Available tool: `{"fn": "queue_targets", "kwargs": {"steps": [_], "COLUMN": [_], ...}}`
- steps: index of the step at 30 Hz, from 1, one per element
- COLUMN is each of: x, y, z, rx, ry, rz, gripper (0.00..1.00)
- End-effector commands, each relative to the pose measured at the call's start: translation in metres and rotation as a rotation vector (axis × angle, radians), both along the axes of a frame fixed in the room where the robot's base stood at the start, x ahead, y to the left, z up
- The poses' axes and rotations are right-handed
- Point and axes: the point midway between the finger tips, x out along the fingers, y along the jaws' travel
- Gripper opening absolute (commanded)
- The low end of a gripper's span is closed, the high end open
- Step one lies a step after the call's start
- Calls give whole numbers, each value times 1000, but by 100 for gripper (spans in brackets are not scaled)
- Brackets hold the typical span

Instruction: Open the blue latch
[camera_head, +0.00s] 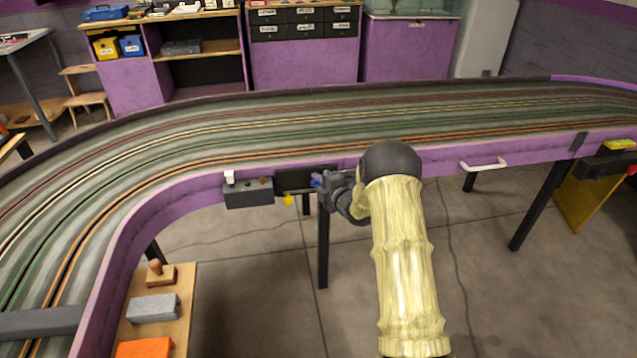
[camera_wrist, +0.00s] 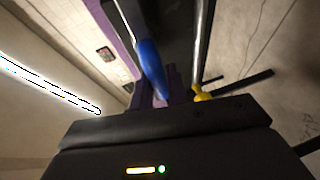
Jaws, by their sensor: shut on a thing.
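The blue latch (camera_head: 316,181) shows as a small blue patch at the right end of a dark panel (camera_head: 293,183) on the purple side wall of the slot track. My gripper (camera_head: 323,184) is at this patch, shut on the blue latch, with its fingers mostly hidden by my dark wrist. In the wrist view the latch is a long blue piece (camera_wrist: 150,66) in front of the gripper body, slanting and blurred by closeness. How far the latch is turned cannot be told.
A grey box (camera_head: 248,193) with a white switch is mounted left of the panel, and a yellow tag (camera_head: 289,199) hangs below it. A wooden side table (camera_head: 185,280) stands at lower left. Black legs (camera_head: 323,245) support the track.

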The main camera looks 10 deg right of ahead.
Motion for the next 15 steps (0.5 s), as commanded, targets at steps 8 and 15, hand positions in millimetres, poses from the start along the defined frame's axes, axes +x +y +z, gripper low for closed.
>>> {"fn": "queue_targets", "kwargs": {"steps": [8,15], "x": [0,0], "y": [1,0], "z": [-5,-13], "rx": [-77,-232], "ry": [0,0], "rz": [0,1], "gripper": [0,0]}}
